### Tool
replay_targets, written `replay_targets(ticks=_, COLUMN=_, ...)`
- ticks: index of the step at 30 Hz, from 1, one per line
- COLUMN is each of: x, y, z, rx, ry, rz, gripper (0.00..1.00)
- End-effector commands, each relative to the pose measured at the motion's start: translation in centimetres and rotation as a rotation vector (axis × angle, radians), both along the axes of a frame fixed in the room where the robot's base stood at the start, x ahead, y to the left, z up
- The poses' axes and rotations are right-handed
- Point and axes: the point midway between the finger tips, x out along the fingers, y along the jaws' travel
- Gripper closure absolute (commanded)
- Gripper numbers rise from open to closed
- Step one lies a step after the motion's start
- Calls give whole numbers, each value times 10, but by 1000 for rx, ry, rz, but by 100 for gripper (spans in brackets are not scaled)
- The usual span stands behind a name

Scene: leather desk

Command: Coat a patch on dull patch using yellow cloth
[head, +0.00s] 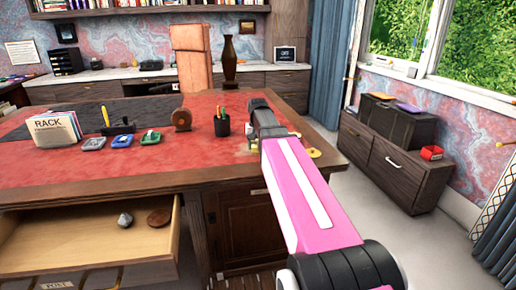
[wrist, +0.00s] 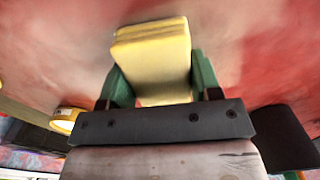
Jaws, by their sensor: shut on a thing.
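My gripper (wrist: 158,82) is shut on the yellow cloth (wrist: 152,48), a folded pad held between the two green fingers in the wrist view. The cloth is over the red leather desktop; I cannot tell whether it touches. A paler, greyish-pink area of leather, seemingly the dull patch (wrist: 75,62), spreads around the cloth in the wrist view. In the head view my pink and black arm reaches over the desk's right part and hides the cloth and most of the leather there.
A dark pen cup (head: 222,124) stands left of my arm. A round yellow tin (wrist: 66,119) lies near the desk's right edge. A card rack (head: 55,130), several small coloured items and a brown round object (head: 181,120) stand further left. An open drawer (head: 90,235) juts out front left.

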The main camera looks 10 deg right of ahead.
Motion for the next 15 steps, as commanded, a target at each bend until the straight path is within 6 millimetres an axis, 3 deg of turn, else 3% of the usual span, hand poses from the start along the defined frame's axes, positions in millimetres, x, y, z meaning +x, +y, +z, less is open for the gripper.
replay_targets(ticks=15, x=46, y=-3, z=-1, rx=0, ry=-1, rz=1, gripper=72)
